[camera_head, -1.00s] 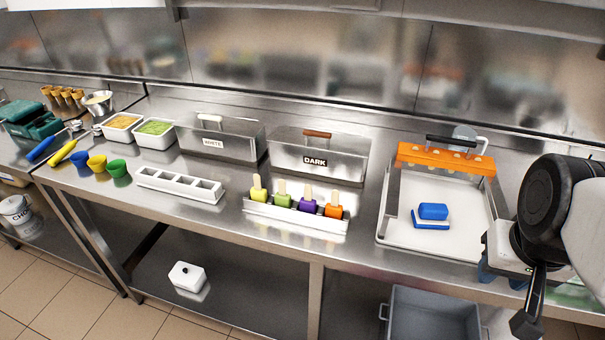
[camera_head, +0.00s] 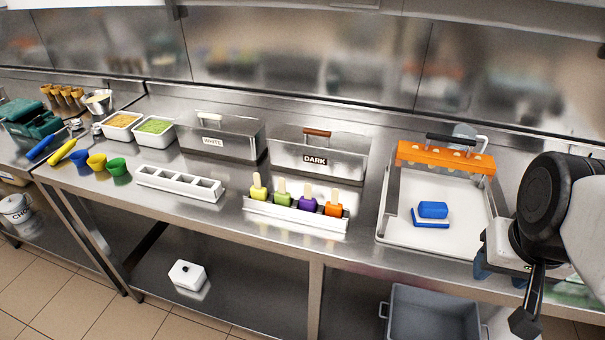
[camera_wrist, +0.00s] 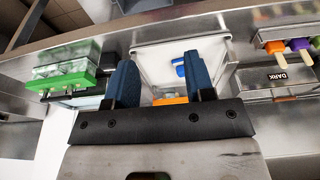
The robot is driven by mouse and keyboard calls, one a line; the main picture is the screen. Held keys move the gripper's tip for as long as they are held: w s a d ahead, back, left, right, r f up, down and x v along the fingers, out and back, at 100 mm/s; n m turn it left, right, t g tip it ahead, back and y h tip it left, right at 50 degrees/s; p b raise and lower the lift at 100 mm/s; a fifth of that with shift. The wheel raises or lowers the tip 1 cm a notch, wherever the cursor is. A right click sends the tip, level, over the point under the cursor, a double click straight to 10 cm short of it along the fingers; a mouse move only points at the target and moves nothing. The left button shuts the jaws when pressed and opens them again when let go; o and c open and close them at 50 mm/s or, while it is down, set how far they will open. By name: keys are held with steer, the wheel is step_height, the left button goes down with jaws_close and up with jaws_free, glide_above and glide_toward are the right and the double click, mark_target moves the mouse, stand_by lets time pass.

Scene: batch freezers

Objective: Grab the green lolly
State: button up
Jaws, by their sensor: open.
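The green lolly (camera_head: 282,198) stands stick up in a metal holder (camera_head: 272,208) near the counter's front edge, second from the left. A yellow lolly (camera_head: 258,193) stands to its left, a purple lolly (camera_head: 307,207) and an orange lolly (camera_head: 333,209) to its right. My gripper (camera_wrist: 163,80) shows in the wrist view with its two blue fingers apart and nothing between them. It is at the far right of the head view, well to the right of the lollies, beside the white tray. The green lolly is not clearly visible in the wrist view.
The white tray (camera_head: 397,228) holds a blue block (camera_head: 432,210), with an orange bar (camera_head: 445,158) across its back. Metal boxes marked DARK (camera_head: 322,163) and WHITE (camera_head: 213,143) stand behind the lollies. A white compartment tray (camera_head: 180,184) lies to their left.

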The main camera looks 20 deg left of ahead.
steer(key=w+a+n+t+y, duration=0.2)
steer(key=w+a+t+y, duration=0.2)
steer(key=w+a, duration=0.8)
steer(key=t, duration=0.7)
glide_above(281, 180)
steer(key=s+d, duration=0.1)
steer(key=d, duration=0.5)
step_height(281, 180, down, 2)
steer(key=s+a+f+h, duration=0.1)
steer(key=a+f, duration=0.1)
steer(key=s+a+f+m+h, duration=0.1)
steer(key=s+a+f, duration=0.1)
steer(key=s+a+f+t+h, duration=0.1)
steer(key=a+f+h, duration=0.1)
steer(key=f, duration=0.1)
steer(key=shift+s+m, duration=0.2)
steer(key=shift+m, duration=0.2)
steer(key=shift+w, duration=0.1)
steer(key=shift+x, duration=1.2)
steer(key=shift+w, duration=0.1)
